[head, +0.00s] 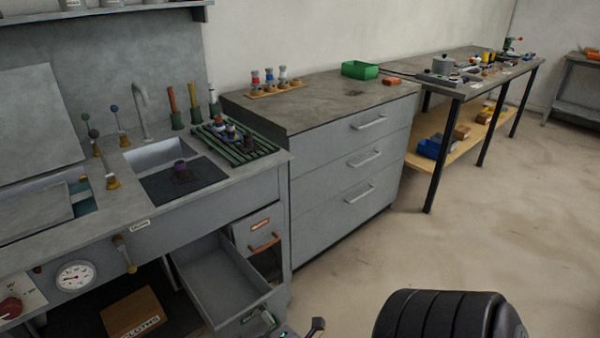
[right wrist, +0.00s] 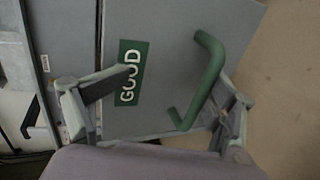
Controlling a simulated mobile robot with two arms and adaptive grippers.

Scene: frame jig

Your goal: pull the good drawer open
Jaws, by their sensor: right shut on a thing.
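The good drawer (head: 222,275) stands pulled out below the workbench in the head view, and its inside looks empty. Its green handle (head: 265,318) is partly cut off at the bottom edge. In the right wrist view the drawer front (right wrist: 165,30) bears a green GOOD label (right wrist: 130,72) beside the green handle (right wrist: 205,80). My right gripper (right wrist: 172,82) is shut on this handle, its fingers on either side in that view. Only a small part of it shows at the bottom of the head view. My left gripper is not in view.
A drawer with an orange-red handle (head: 264,243) sits shut above the open one. A cardboard box (head: 135,314) is on the lower shelf at left. A grey drawer cabinet (head: 345,160) stands to the right. The floor (head: 480,220) before it is clear.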

